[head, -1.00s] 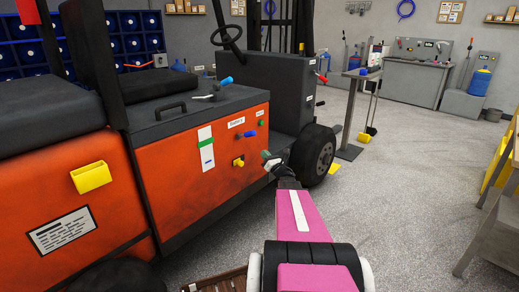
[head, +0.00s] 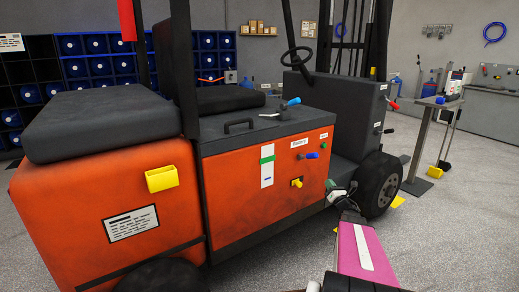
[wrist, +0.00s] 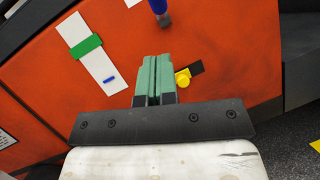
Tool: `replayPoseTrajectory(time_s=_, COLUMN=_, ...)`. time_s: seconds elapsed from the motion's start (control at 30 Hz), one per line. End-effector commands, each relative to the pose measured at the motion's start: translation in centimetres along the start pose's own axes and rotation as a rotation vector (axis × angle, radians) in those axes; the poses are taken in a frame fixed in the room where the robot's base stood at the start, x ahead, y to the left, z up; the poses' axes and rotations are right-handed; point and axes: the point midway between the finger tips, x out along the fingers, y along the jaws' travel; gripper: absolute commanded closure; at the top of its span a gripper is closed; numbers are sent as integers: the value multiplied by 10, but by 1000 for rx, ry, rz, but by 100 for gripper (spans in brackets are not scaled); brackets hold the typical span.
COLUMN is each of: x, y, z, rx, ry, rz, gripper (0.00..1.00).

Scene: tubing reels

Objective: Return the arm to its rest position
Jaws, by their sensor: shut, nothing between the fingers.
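My gripper (wrist: 154,80) has green fingers, pressed together with nothing between them. In the wrist view it points at the orange side panel (wrist: 225,45) of a forklift. In the head view my gripper (head: 330,186) is small, beside the forklift's front lower side, at the end of my pink arm. A yellow knob (wrist: 183,78) shows just right of the fingers, and a blue handle (wrist: 160,12) shows above them. I cannot tell the exact gap to the panel.
The orange forklift (head: 250,220) fills the left and middle, its front wheel (head: 380,185) close to my arm. A grey metal table (head: 430,105) stands at the right. A yellow holder (head: 161,178) is on the forklift's side. Open floor (head: 465,220) lies at the right.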

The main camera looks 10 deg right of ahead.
Motion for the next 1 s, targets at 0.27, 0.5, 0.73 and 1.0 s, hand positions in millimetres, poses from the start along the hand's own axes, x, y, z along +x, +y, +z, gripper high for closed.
replayPoseTrajectory(time_s=0.27, x=14, y=10, z=-18, rx=381, ry=51, rz=-283, gripper=100)
replayPoseTrajectory(time_s=0.5, x=7, y=29, z=-52, rx=867, ry=42, rz=-666, gripper=100)
replayPoseTrajectory(time_s=0.73, x=-24, y=70, z=-92, rx=1314, ry=-45, rz=-1083, gripper=100)
replayPoseTrajectory(time_s=1.0, x=-82, y=150, z=-131, rx=1705, ry=-254, rz=-1644, gripper=100)
